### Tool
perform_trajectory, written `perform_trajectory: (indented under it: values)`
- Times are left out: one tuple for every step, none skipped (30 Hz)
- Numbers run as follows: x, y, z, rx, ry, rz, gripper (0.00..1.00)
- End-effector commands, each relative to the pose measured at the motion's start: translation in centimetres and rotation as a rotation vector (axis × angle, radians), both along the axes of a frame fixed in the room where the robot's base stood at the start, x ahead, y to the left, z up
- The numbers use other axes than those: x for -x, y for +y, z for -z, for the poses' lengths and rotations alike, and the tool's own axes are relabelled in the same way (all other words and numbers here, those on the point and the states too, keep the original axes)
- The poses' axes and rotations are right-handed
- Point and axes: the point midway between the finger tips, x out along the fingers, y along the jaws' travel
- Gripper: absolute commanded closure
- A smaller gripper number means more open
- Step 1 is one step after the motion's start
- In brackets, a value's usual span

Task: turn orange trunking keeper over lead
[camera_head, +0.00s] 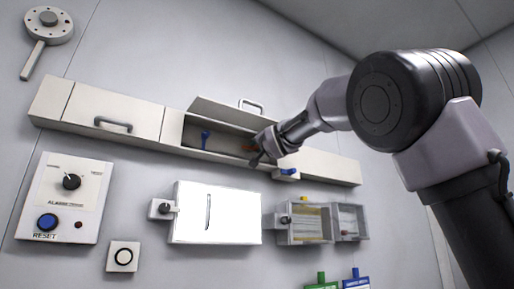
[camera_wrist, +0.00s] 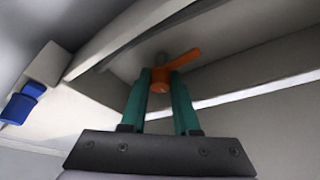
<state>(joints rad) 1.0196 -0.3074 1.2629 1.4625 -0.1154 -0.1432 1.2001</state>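The orange trunking keeper (camera_wrist: 184,60) shows in the wrist view, its arm pointing up and to the right from a round hub. In the head view it is a small orange patch (camera_head: 248,148) inside the open trunking section (camera_head: 176,128), partly hidden by my gripper (camera_head: 262,150). In the wrist view the teal fingers of my gripper (camera_wrist: 161,76) stand on either side of the hub, very close to it. I cannot tell whether they press on it. I cannot make out the lead.
A raised cover (camera_head: 225,110) hangs above the opening. Below are a white box (camera_head: 230,215), a clear-fronted box (camera_head: 310,222) and a switch panel (camera_head: 62,200).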

Motion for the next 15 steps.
perform_trajectory:
  values:
    - [-0.01, -0.01, 0.02, 0.000, 0.000, 0.000, 1.00]
    - [-0.01, -0.01, 0.02, 0.000, 0.000, 0.000, 1.00]
    - [-0.01, -0.01, 0.02, 0.000, 0.001, 0.001, 1.00]
    - [-0.01, -0.01, 0.03, 0.000, 0.000, 0.000, 1.00]
    - [-0.01, -0.01, 0.03, 0.000, 0.000, 0.000, 1.00]
    - [-0.01, -0.01, 0.03, 0.002, -0.001, 0.001, 1.00]
    - [-0.02, -0.02, 0.03, 0.004, -0.002, 0.000, 1.00]
    - [-0.01, -0.02, 0.04, 0.005, -0.003, 0.000, 1.00]
    - [-0.01, -0.02, 0.05, 0.011, -0.007, 0.001, 1.00]
    - [-0.03, -0.03, 0.05, 0.016, -0.011, 0.000, 1.00]
    - [-0.03, -0.03, 0.05, 0.022, -0.015, 0.000, 1.00]
    - [-0.03, -0.03, 0.05, 0.031, -0.022, 0.000, 1.00]
    - [-0.04, -0.04, 0.06, 0.042, -0.027, -0.001, 1.00]
    - [-0.04, -0.05, 0.07, 0.051, -0.033, 0.000, 1.00]
    - [-0.04, -0.05, 0.07, 0.068, -0.045, -0.001, 1.00]
